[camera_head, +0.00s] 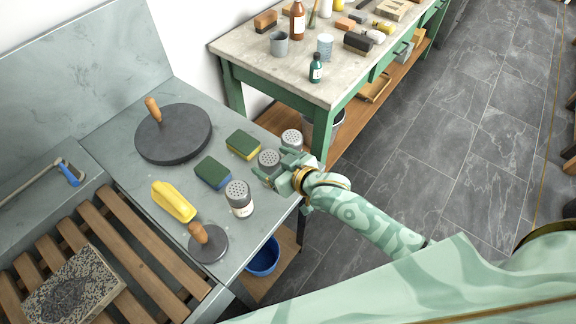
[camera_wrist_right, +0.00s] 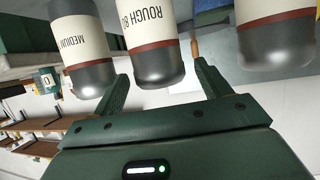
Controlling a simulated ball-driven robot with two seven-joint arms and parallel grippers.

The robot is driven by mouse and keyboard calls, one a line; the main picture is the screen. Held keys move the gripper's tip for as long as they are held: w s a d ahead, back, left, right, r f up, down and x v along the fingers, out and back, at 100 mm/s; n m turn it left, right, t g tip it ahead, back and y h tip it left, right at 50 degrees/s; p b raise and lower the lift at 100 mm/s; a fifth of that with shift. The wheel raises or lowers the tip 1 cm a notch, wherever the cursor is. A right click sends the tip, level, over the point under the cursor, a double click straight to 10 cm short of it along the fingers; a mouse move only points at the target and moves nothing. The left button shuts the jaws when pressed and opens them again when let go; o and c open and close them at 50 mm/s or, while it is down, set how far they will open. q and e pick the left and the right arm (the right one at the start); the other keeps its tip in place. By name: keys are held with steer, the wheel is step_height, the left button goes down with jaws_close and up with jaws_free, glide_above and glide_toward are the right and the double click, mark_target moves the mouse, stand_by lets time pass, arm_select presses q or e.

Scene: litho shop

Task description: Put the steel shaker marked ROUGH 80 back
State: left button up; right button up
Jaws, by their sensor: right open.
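The steel shaker marked ROUGH 80 (camera_wrist_right: 158,45) shows upside down in the right wrist view, in the middle of three similar shakers. It has a cream label and a dark red band. My right gripper (camera_wrist_right: 163,88) is open, with one finger to each side of its lower part; I cannot tell whether they touch it. In the head view the gripper (camera_head: 278,172) is at the middle shaker (camera_head: 268,158) on the grey worktop's right edge, partly hiding it. My left gripper is out of view.
Other shakers (camera_head: 240,199) (camera_head: 291,138) stand close on both sides. A green bench (camera_head: 290,75) stands behind.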

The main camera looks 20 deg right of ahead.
steer(key=p+v, duration=0.2)
steer(key=v, duration=0.6)
steer(key=s+d+f+g+h, duration=0.1)
steer(key=s+d+f+g, duration=0.15)
steer(key=s+f, duration=0.45)
steer(key=s+d+f+m+g+h, duration=0.1)
steer(key=s+d+f+h, duration=0.15)
steer(key=f, duration=0.75)
steer(key=s+d+f+g+h, duration=0.15)
steer(key=s+d+f, duration=0.25)
steer(key=f, duration=0.5)
steer(key=s+f+g, duration=0.3)
steer(key=s+f, duration=0.2)
steer(key=s, duration=0.7)
steer(key=s+d+f+g, duration=0.1)
steer(key=s+f+g, duration=0.2)
steer(key=s, duration=1)
step_height(320, 180, down, 3)
steer(key=shift+d+r+h, duration=0.15)
steer(key=shift+h, duration=0.15)
steer(key=shift+b, duration=0.3)
